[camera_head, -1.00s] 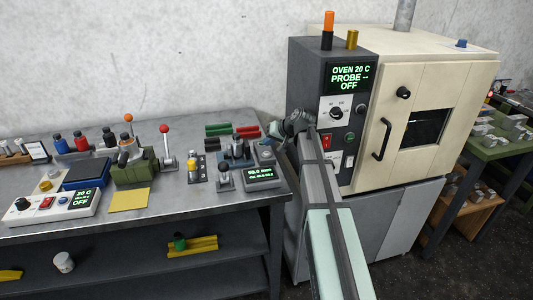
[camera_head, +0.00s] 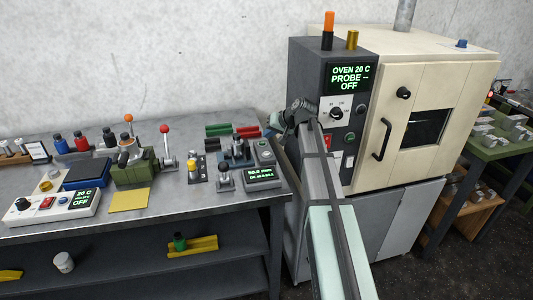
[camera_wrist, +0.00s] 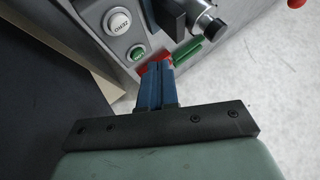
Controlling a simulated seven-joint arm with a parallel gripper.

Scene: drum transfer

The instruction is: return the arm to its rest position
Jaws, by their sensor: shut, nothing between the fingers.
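My arm reaches up from the bottom of the head view, between the workbench (camera_head: 150,222) and the oven (camera_head: 440,70). My gripper shows in the wrist view (camera_wrist: 158,72), where its two blue fingers lie together with nothing between them. In that view the fingers point toward a grey device with a white button and a green button (camera_wrist: 136,52). In the head view the fingertips are hard to make out, near the right end of the bench beside the oven's control panel.
The oven panel has a lit display (camera_head: 350,77), and the oven door is shut. A green table (camera_head: 500,145) stands at the right.

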